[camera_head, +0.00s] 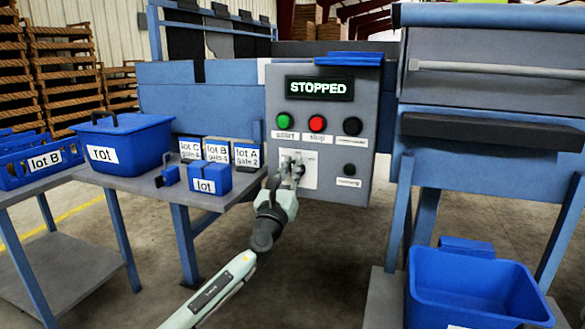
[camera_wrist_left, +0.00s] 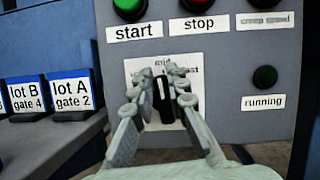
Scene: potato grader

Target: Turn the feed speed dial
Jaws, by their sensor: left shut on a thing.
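The feed speed dial (camera_wrist_left: 164,98) is a black knob on a white scale plate, on the grey control panel. In the left wrist view its scale plate (camera_wrist_left: 140,75) reads "mid" above, and "fast" shows partly at the right. My left gripper (camera_wrist_left: 164,78) has its fingers on both sides of the dial and is shut on it. In the head view my left gripper (camera_head: 291,168) reaches the panel at the white scale plate (camera_head: 311,168) and hides the dial. My right gripper is not in view.
The panel (camera_head: 358,95) has a display reading "STOPPED" (camera_head: 319,88), a green start button (camera_head: 283,121), a red stop button (camera_head: 317,123) and a dark running lamp (camera_head: 349,169). A blue bin (camera_head: 475,290) stands at lower right.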

